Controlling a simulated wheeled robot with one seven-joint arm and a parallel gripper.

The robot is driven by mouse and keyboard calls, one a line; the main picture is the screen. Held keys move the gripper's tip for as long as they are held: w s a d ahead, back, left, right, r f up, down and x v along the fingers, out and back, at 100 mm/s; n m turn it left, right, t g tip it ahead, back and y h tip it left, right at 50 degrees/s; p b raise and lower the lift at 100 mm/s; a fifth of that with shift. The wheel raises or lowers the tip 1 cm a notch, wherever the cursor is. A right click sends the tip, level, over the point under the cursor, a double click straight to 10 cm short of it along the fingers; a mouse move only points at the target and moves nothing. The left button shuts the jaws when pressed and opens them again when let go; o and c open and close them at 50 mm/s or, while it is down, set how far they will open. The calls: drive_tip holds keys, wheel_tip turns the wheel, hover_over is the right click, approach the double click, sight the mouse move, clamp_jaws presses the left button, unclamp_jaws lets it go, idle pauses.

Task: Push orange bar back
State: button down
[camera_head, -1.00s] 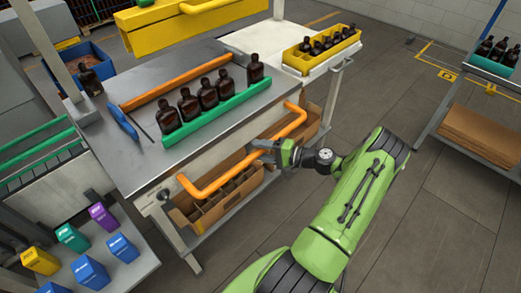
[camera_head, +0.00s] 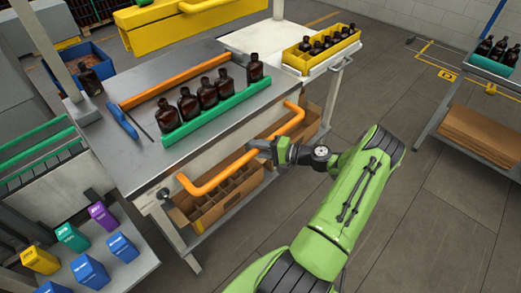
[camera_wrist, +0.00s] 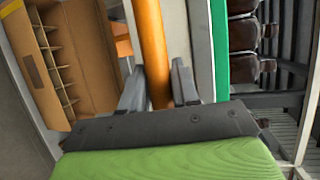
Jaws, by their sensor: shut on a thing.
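A bent orange bar (camera_head: 226,176) runs along the front side of the metal table, and it also shows in the wrist view (camera_wrist: 151,50). My gripper (camera_head: 258,147) is shut on its straight middle part. In the wrist view, my gripper's two grey fingers (camera_wrist: 160,82) stand on either side of the bar. A second, straight orange bar (camera_head: 174,82) lies on the tabletop behind a row of several amber bottles (camera_head: 207,93). A green bar (camera_head: 215,113) lies along the front of the row. One more bottle (camera_head: 255,69) stands at the row's right end.
The metal tabletop (camera_head: 134,157) is bare at its front left. A cardboard box with dividers (camera_head: 222,196) sits under the bar. A yellow crate of bottles (camera_head: 321,50) stands at the back right. Coloured boxes (camera_head: 91,271) stand at lower left.

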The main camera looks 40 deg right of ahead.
drive_tip(key=w+b, duration=0.1)
drive_tip(key=w, duration=0.2)
drive_tip(key=shift+w, duration=0.35)
drive_tip(key=c, duration=1.2)
unclamp_jaws()
drive_tip(key=shift+r, duration=0.1)
drive_tip(key=shift+o, duration=1.4)
drive_tip(key=shift+w, duration=0.2)
drive_tip(key=shift+s, duration=0.1)
drive_tip(key=v, duration=1.5)
drive_tip(key=shift+s, duration=0.35)
